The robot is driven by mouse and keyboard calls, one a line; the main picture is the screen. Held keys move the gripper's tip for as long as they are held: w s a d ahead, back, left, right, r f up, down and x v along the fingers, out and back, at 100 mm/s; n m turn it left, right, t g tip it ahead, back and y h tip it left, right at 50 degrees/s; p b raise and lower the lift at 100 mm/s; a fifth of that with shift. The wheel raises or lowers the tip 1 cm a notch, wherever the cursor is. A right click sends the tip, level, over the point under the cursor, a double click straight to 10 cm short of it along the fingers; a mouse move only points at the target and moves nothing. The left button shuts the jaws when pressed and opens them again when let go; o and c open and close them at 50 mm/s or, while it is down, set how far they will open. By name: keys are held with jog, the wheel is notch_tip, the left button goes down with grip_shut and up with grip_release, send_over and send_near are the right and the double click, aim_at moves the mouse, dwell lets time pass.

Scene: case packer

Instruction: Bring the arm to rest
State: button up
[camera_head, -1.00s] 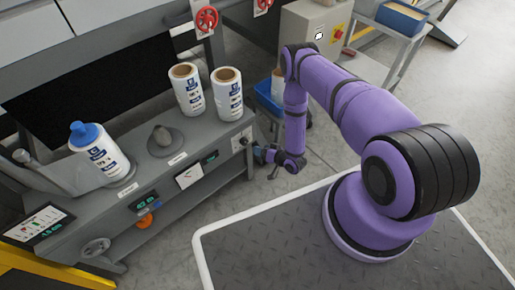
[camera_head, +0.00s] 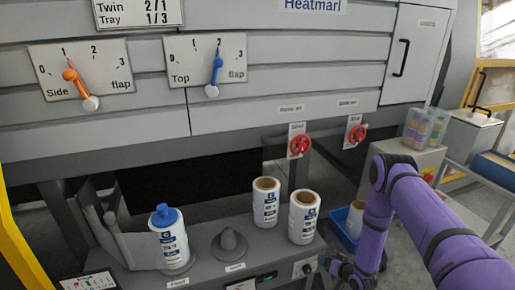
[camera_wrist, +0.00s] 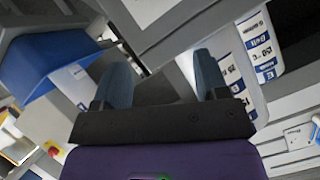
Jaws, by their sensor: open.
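My purple arm (camera_head: 410,215) reaches in from the lower right in the head view, bent at its elbow, with its forearm hanging down beside the right end of the grey bench. The wrist end is low at the bottom edge there, and its fingers cannot be made out. In the wrist view, my gripper (camera_wrist: 162,72) has its two blue-grey fingers spread apart with nothing between them. White labelled rolls (camera_wrist: 250,50) show beyond the right finger, apart from it as far as I can tell.
The grey bench (camera_head: 205,272) holds a blue-capped bottle (camera_head: 171,245), a grey knob (camera_head: 229,243) and two white rolls (camera_head: 265,205) (camera_head: 302,218). A blue bin (camera_head: 341,236) stands close beside my forearm; a blue box (camera_wrist: 40,65) shows in the wrist view.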

jog(key=w+d+r+h, duration=0.1)
jog(key=w+r, duration=0.2)
jog(key=r, duration=0.4)
jog(key=w+d+r+n+g+h, duration=0.1)
jog(key=w+r, duration=0.2)
jog(key=r, duration=0.5)
jog(key=w+d+r+h, duration=0.1)
jog(key=w+r, duration=0.3)
jog(key=r, duration=0.3)
jog(key=s+d+r+g+h, duration=0.1)
jog(key=s+r, duration=0.2)
jog(key=r, duration=0.9)
jog(key=s+r+g+h, duration=0.1)
jog(key=s+r, duration=0.1)
jog(key=r, duration=1.1)
jog(key=s+a+r+g+h, duration=0.1)
jog(key=s+r, duration=1.5)
jog(key=s, duration=0.1)
jog(key=s+a+r+g, duration=0.1)
jog(key=s+r, duration=0.1)
jog(key=s, duration=1)
jog(key=s+a+r+g, duration=0.1)
jog(key=s+r, duration=0.2)
jog(key=s, duration=0.9)
jog(key=shift+a+m, duration=0.25)
jog(key=shift+m, duration=0.05)
